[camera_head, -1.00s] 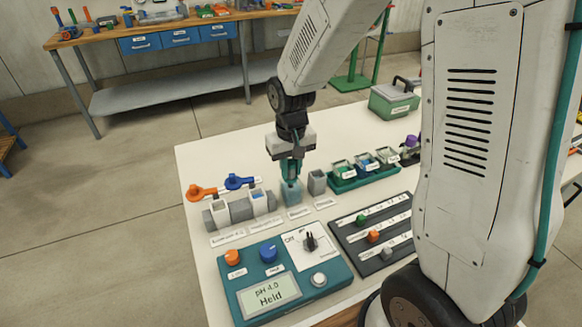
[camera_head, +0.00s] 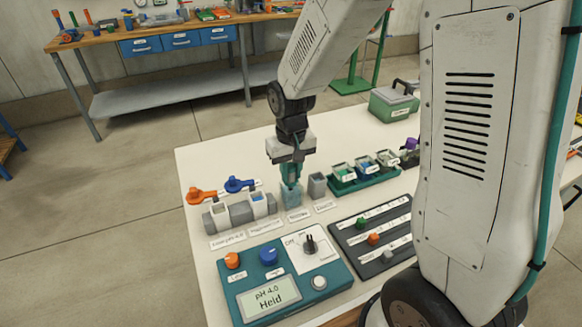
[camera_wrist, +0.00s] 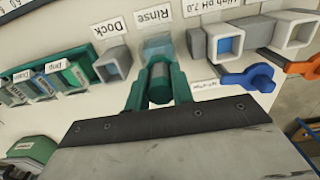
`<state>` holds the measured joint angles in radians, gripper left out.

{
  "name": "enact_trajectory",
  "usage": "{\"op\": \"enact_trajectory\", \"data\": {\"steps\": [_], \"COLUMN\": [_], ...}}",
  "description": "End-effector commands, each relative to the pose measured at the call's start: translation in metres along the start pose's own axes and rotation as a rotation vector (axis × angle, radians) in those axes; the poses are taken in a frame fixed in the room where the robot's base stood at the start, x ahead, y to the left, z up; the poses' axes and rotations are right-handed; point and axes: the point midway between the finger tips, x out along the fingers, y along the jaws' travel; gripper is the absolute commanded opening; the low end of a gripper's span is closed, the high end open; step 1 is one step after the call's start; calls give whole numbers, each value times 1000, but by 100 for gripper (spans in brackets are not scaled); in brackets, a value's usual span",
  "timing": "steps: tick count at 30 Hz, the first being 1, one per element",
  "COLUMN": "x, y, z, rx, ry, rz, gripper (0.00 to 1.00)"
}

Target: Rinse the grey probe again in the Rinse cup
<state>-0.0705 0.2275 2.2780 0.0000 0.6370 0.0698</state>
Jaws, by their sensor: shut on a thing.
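My gripper (camera_head: 291,176) is shut on the grey probe (camera_wrist: 159,82), which shows as a grey cylinder between the teal fingers in the wrist view. In the head view the fingers hide most of the probe. The Rinse cup (camera_head: 292,197) is a translucent blue-grey cup on the white table. It also shows in the wrist view (camera_wrist: 156,48), beside its "Rinse" label. My gripper is right over this cup with the probe pointing down at it. I cannot tell whether the probe's tip is inside the cup.
The grey Dock holder (camera_head: 317,185) stands close to the right of the cup. Grey buffer cups (camera_head: 238,212) with orange (camera_head: 200,195) and blue (camera_head: 238,184) levers stand to the left. A teal meter (camera_head: 270,296) reading "pH 4.0 Held" lies in front. A green tray (camera_head: 366,181) is at right.

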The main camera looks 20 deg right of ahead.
Motion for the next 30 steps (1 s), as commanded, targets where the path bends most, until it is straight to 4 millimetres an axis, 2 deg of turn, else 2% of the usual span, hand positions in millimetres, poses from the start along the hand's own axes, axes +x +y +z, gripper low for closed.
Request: {"op": "enact_trajectory", "data": {"steps": [10,20,30], "x": [-2,-16,-15], "y": [0,0,0], "z": [0,-1,0], "rx": [0,0,0], "ry": [2,2,1], "rz": [0,0,0], "gripper": [0,0,0]}}
